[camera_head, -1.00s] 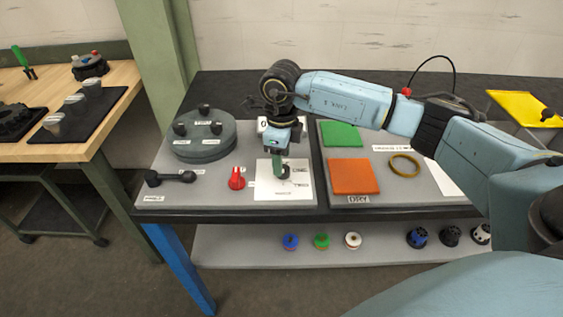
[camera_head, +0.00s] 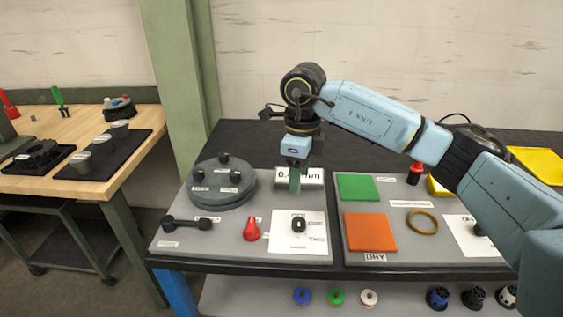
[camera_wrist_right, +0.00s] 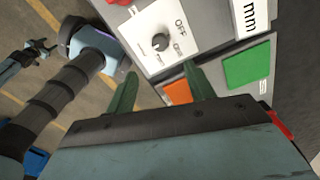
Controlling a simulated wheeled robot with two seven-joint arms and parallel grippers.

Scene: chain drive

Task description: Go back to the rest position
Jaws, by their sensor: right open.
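My right gripper (camera_head: 295,189) hangs above the bench, over the back edge of the grey board, with its green fingers pointing down. In the right wrist view its two green fingers (camera_wrist_right: 162,88) stand apart with nothing between them. A white card (camera_head: 284,243) with a small black knob (camera_head: 298,225) lies on the board in front of the gripper, clear of the fingers. The knob (camera_wrist_right: 160,42) and its card also show in the right wrist view, beyond the fingertips. I do not see my left gripper in the head view.
Near the gripper are a round grey fixture (camera_head: 221,196), a label block (camera_head: 312,181), a red knob (camera_head: 251,229), a black bar (camera_head: 187,224), a green pad (camera_head: 358,187), an orange pad (camera_head: 370,232) and a brass ring (camera_head: 422,221). A green post (camera_head: 176,70) stands left of the bench. Space above the bench is open.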

